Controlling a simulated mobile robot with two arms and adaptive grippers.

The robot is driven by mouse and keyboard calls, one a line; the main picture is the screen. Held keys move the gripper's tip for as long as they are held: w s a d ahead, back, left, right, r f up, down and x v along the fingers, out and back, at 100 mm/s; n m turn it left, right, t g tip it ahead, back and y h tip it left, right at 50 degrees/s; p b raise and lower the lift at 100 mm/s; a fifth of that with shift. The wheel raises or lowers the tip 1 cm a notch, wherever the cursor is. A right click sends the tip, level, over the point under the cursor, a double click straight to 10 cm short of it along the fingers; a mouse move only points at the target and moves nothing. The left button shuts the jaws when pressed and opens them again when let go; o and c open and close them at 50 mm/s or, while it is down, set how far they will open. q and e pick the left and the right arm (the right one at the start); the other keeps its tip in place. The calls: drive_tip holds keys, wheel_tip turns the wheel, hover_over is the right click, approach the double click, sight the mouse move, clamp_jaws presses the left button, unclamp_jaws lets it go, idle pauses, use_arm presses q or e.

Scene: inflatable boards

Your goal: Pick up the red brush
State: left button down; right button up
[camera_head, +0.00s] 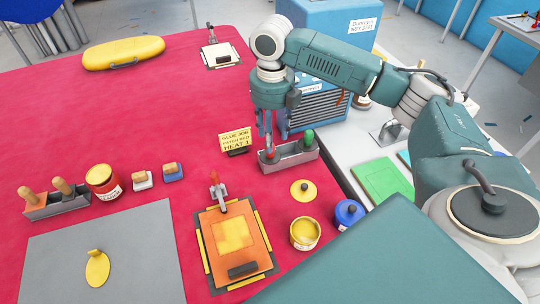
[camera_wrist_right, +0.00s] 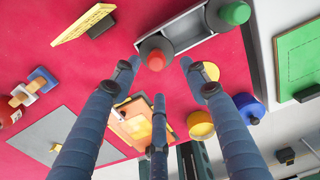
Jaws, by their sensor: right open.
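The red brush (camera_head: 270,154) stands in a grey holder (camera_head: 290,160) on the red-covered table, left of the green brush (camera_head: 308,137). In the right wrist view the red brush's round top (camera_wrist_right: 155,60) shows between the fingertips, and the green brush's top (camera_wrist_right: 235,12) lies to the upper right. My right gripper (camera_head: 274,138) points down over the holder's left end, its fingers spread around the red brush's top. It is open; I cannot tell whether a finger touches the brush. The brush's lower part is hidden. My left gripper is not in view.
A yellow sign (camera_head: 235,140) stands just left of the holder. A yellow lid (camera_head: 303,190), an open yellow tin (camera_head: 304,234) and a blue tin (camera_head: 348,213) are in front. A blue drawer cabinet (camera_head: 318,110) stands behind.

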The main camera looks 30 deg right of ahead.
drive_tip(key=f, duration=0.2)
drive_tip(key=f+p, duration=0.1)
drive_tip(key=f, duration=0.3)
drive_tip(key=shift+w+f, duration=0.3)
drive_tip(key=shift+w, duration=0.1)
drive_tip(key=shift+c, duration=0.3)
clamp_jaws()
